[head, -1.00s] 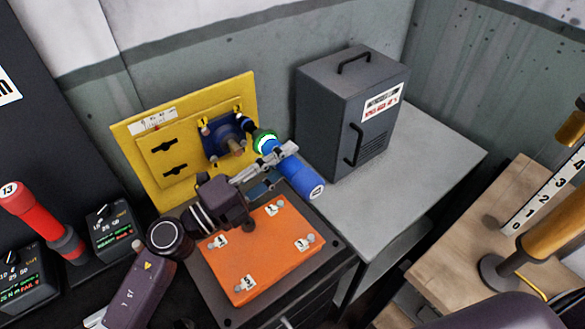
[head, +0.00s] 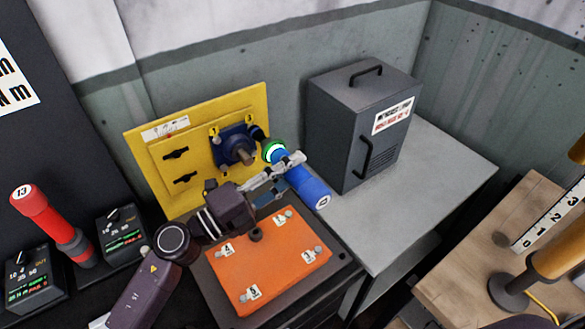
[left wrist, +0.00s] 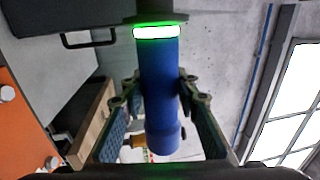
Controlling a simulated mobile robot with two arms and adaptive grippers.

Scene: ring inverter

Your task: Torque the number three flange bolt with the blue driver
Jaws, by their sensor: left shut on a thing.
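The blue driver (head: 309,190) is held in my left gripper (head: 277,170), tilted, with its labelled end toward the lower right. A green-and-white ring (head: 272,150) glows near its head end. That end is close to the right side of the dark blue flange (head: 231,139) on the yellow panel (head: 147,148); I cannot tell whether it touches a bolt. Yellow number tags (head: 213,131) stand by the flange; their digits are too small to read surely. In the left wrist view the fingers flank the driver's blue body (left wrist: 160,75). My right gripper is not in view.
An orange plate (head: 262,262) with several numbered bolts lies in front of the panel. A grey cabinet (head: 345,125) stands right of the driver on a grey bench (head: 440,165). A red driver (head: 45,220) and display boxes (head: 122,235) stand at the left.

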